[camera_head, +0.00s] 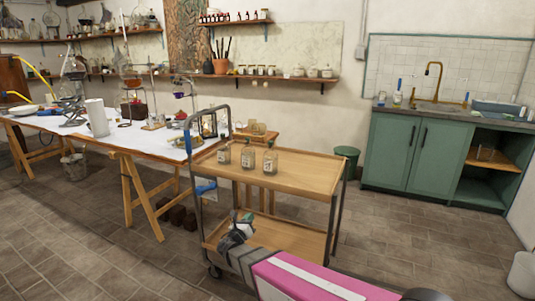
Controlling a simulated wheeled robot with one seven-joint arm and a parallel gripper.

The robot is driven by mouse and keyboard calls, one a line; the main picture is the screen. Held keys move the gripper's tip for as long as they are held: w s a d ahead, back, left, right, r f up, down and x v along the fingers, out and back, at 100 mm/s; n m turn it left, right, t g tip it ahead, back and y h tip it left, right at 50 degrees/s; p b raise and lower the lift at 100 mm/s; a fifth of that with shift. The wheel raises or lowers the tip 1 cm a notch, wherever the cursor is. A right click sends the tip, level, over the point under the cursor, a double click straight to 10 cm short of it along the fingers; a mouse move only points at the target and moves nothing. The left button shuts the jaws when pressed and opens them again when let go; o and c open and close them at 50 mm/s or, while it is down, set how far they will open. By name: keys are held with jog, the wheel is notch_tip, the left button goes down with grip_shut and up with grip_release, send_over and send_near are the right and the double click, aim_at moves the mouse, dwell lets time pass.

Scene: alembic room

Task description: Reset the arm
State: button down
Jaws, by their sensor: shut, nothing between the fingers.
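My gripper (236,226) is at the end of my pink and grey arm, which reaches in from the lower right. It is in front of the wooden two-shelf cart (310,176), near the cart's left side and below its top shelf in the picture. The gripper is shut and empty. Its fingertips are small and hard to make out at this distance. The gap between it and the cart cannot be judged from this view.
Several glass bottles (248,157) stand on the cart's top shelf. A long white-topped table (140,142) with glassware is at the left. A green sink cabinet (412,152) and green bin (348,158) are at the back right. Tiled floor (390,240) is clear right of the cart.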

jog(key=s+d+f+m+g+h, duration=0.1)
jog(key=s+d+f+m+g, duration=0.1)
jog(key=d+m+g, duration=0.5)
jog(key=s+d+f+m+g+h, duration=0.15)
jog(key=d+m+g, duration=0.25)
jog(key=d+m, duration=0.7)
jog(key=s+d+f+m+g+y, duration=0.1)
jog(key=s+d+m+g+y, duration=0.6)
jog(key=m, duration=1)
jog(key=s+d+y, duration=0.3)
jog(key=s+d, duration=0.1)
jog(key=d, duration=0.1)
jog(key=shift+f, duration=0.3)
